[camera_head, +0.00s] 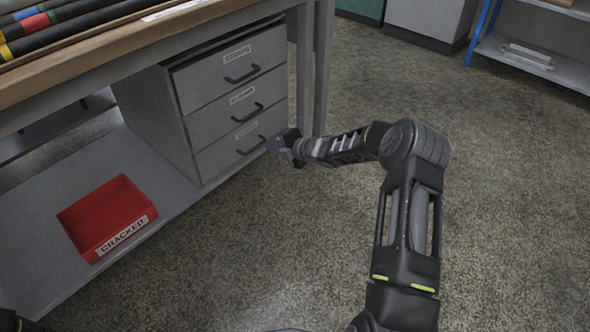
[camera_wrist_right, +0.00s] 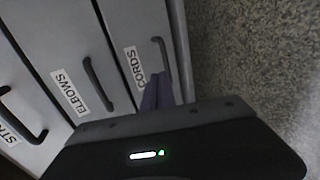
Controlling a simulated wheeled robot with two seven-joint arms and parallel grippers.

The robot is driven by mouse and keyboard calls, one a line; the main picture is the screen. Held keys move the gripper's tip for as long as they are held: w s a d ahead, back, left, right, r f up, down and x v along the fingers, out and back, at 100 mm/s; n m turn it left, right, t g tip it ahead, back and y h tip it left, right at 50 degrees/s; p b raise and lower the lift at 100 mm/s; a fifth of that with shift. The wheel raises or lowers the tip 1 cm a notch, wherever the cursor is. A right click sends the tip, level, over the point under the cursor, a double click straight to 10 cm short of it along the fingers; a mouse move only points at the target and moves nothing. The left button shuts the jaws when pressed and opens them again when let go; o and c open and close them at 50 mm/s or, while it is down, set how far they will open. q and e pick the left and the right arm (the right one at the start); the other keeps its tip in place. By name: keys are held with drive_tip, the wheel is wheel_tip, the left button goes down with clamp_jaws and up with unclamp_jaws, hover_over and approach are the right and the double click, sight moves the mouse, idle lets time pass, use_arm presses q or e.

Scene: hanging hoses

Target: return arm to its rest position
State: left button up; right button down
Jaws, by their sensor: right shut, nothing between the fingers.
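My right arm reaches across the floor towards a grey drawer unit (camera_head: 240,100). Its gripper (camera_head: 272,145) is shut and empty, at the right end of the bottom drawer (camera_head: 232,146). In the right wrist view the purple fingers (camera_wrist_right: 157,92) lie close to the bottom drawer's handle (camera_wrist_right: 164,62) and label, which reads "CORDS" as far as it shows. I cannot tell if they touch. All three drawers look closed. Only a dark piece shows at the lower left corner of the head view; no left gripper can be made out.
A workbench (camera_head: 120,45) with dark hoses (camera_head: 75,28) stands above the drawers. A red bin (camera_head: 105,215) labelled "CRACKED" sits on the low shelf (camera_head: 40,255). A blue-posted shelf (camera_head: 540,65) is at the back right. The floor (camera_head: 510,200) around my arm is clear.

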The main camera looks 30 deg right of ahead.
use_arm(q)
drive_tip(key=shift+s+f, duration=0.2)
drive_tip(key=shift+s, duration=0.2)
use_arm(e)
drive_tip(key=shift+s+d, duration=0.25)
drive_tip(key=shift+s, duration=0.6)
use_arm(q)
drive_tip(key=shift+r, duration=0.1)
